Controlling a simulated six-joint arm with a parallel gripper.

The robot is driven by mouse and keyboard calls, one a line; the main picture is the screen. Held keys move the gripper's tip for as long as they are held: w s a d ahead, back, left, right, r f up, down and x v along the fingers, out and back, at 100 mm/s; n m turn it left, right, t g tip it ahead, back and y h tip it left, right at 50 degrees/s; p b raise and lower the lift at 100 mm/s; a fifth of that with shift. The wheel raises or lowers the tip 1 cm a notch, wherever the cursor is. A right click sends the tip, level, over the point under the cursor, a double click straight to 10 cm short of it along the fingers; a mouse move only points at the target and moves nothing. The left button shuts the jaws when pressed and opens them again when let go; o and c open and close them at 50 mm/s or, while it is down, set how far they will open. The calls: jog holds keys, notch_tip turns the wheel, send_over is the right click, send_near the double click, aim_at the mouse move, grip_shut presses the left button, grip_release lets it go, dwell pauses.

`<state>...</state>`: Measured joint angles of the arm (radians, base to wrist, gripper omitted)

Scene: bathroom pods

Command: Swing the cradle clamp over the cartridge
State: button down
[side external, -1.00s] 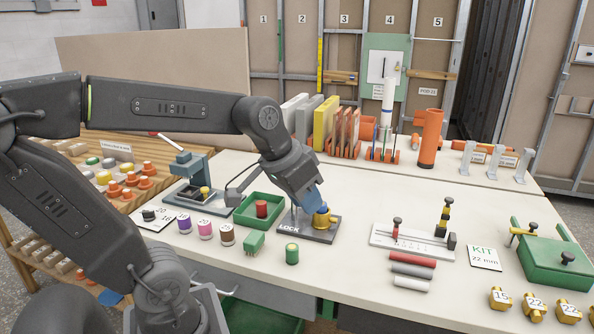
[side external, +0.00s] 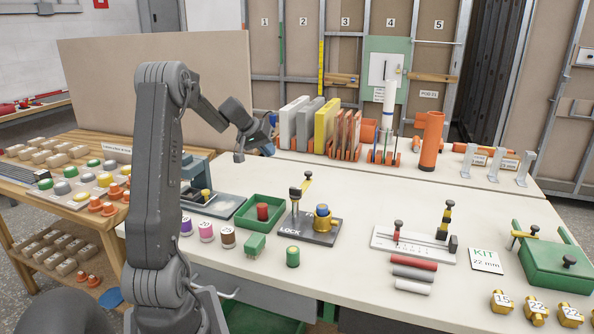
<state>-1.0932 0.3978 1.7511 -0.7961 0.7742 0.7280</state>
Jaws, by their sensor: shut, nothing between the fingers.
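A dark base plate marked LOCK (side external: 318,238) lies mid-bench. On it stands a brass cup (side external: 323,222) with a blue-topped cartridge (side external: 322,210) upright in it. Behind and left of the cup, a dark post with a black knob carries a yellow clamp arm (side external: 307,180). The arm points up and away toward the back of the bench, not over the cartridge. My gripper (side external: 269,150) is raised behind and left of the plate, clear of the clamp and cartridge. It is shut and empty; its fingertips are small and partly hidden.
A green tray with a red cylinder (side external: 262,212) sits left of the plate, with a green block (side external: 255,245) and green cylinder (side external: 292,256) in front. A slide gauge (side external: 405,243) and green fixture (side external: 550,262) stand right. Upright panels (side external: 325,128) stand behind.

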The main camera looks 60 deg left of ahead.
jog(key=shift+s+a+f, duration=0.1)
jog(key=shift+s+a, duration=0.05)
jog(key=shift+a, duration=0.15)
send_near(306, 179)
jog(key=a+f, duration=0.3)
jog(key=f, duration=0.1)
jog(key=w+d, duration=0.1)
jog(key=w, duration=0.2)
jog(key=shift+d, duration=0.35)
jog(key=shift+w, duration=0.1)
